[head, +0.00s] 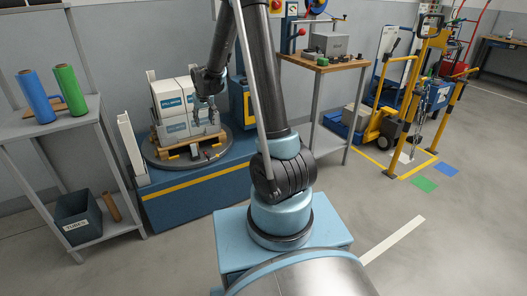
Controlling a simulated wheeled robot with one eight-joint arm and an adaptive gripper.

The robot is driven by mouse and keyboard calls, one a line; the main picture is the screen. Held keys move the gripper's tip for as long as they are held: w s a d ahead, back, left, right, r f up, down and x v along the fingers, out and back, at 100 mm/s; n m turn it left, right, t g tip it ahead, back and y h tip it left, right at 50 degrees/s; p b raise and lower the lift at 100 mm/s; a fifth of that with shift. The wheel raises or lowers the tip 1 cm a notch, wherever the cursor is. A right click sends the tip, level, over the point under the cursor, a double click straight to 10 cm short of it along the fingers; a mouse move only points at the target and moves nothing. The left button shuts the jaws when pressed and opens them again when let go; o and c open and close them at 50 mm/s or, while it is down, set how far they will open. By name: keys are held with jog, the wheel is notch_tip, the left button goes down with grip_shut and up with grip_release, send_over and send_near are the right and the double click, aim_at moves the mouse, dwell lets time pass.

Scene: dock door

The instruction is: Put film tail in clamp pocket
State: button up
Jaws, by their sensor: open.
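My gripper (207,108) hangs in front of the white cartons (174,100), and its jaws are open. The cartons are stacked on a wooden pallet (190,144) on a dark round turntable (165,163). I cannot make out a film tail or a clamp pocket at this size. Some small dark and red parts (212,154) lie on the turntable near the pallet's front right corner. I cannot tell whether the gripper touches a carton.
A grey shelf (52,128) at left holds a blue roll (36,96) and a green roll (70,90), with a tubes bin (78,218) below. A wooden-topped bench (325,65) stands right of my arm. Yellow rails (447,110) and a hand truck are further right. The right foreground floor is clear.

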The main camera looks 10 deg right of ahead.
jog(key=s+d+r+m, duration=0.1)
jog(key=s+d+r, duration=0.45)
jog(key=s, duration=0.45)
jog(key=s+d+r, duration=0.5)
jog(key=s+d, duration=0.2)
jog(key=s, duration=0.2)
jog(key=s+d+f+g, duration=0.1)
jog(key=s+d+f, duration=0.1)
jog(key=s, duration=0.9)
jog(key=s+d+f+m, duration=0.1)
jog(key=s+d, duration=0.3)
jog(key=s, duration=0.8)
jog(key=shift+s+d+f+g+h, duration=0.25)
jog(key=shift+d+f+g+h, duration=0.15)
jog(key=shift+f, duration=0.3)
jog(key=shift+w+f, duration=0.2)
jog(key=shift+w, duration=0.25)
